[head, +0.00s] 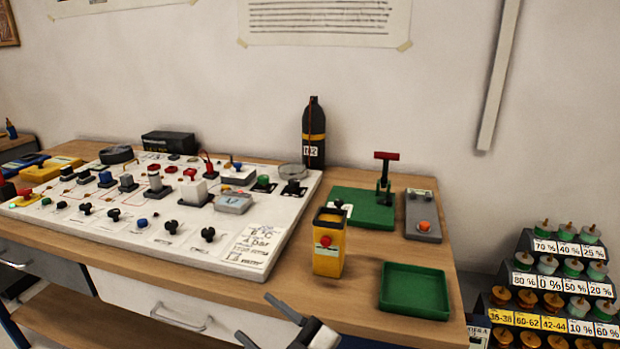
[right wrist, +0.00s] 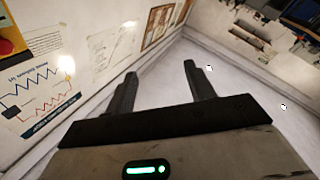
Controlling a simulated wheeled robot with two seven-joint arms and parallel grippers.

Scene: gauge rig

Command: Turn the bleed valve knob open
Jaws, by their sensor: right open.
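A white sloped panel (head: 130,228) on the wooden bench carries many knobs and fittings. Several black knobs stand along its front, such as one black knob (head: 208,235) near the label card. I cannot tell which knob is the bleed valve's. A red-topped T-handle device (head: 385,175) stands on a green base (head: 362,211) at the right, beside a grey unit (head: 422,207) with an orange knob (head: 424,226). My right gripper (head: 265,327) is at the bottom of the head view, in front of the bench edge, away from the knobs. In the right wrist view it is open and empty (right wrist: 160,70). My left gripper is not in view.
A yellow box (head: 328,262) with a red button and an empty green tray (head: 415,290) stand at the bench's front right. A black bottle (head: 313,138) stands at the back wall. A tiered rack (head: 556,275) of labelled weights is at the far right.

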